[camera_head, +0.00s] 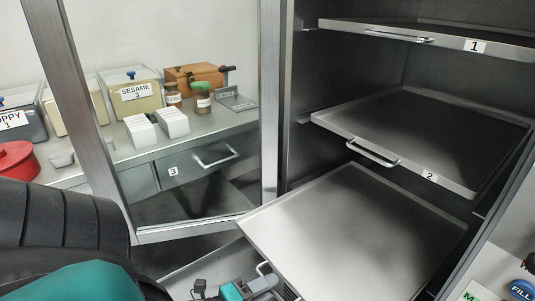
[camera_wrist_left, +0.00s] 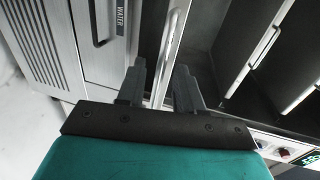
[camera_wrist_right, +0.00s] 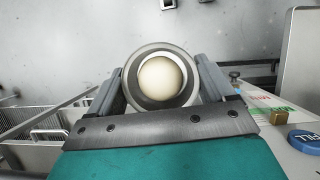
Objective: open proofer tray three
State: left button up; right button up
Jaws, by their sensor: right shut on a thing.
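The lowest proofer tray (camera_head: 355,240), a flat steel sheet, sticks out farther than the trays above. Its number is not visible. Its handle (camera_head: 263,268) is at the front edge, by my left gripper (camera_head: 268,285), low in the head view. In the left wrist view, my left gripper (camera_wrist_left: 158,85) has its fingers apart, with a pale bar (camera_wrist_left: 170,50) between them; I cannot tell whether they touch it. My right gripper (camera_wrist_right: 155,85) is shut on a round grey cup (camera_wrist_right: 134,84) with a pale ball (camera_wrist_right: 160,78) inside. The right gripper is outside the head view.
Tray 2 (camera_head: 425,130) and tray 1 (camera_head: 450,36) sit above in the proofer. A glass door frame (camera_head: 272,100) stands left of it. A counter behind holds bins, jars and a wooden box (camera_head: 195,76), above a drawer labelled 3 (camera_head: 195,172). A FILL button (camera_head: 522,289) is at right.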

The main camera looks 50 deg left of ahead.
pick_arm(q)
jog(key=d+v, duration=0.1)
jog(key=v, duration=1)
jog(key=shift+s+a, duration=0.45)
pick_arm(e)
jog(key=shift+r, duration=0.25)
pick_arm(q)
jog(key=shift+r, duration=0.1)
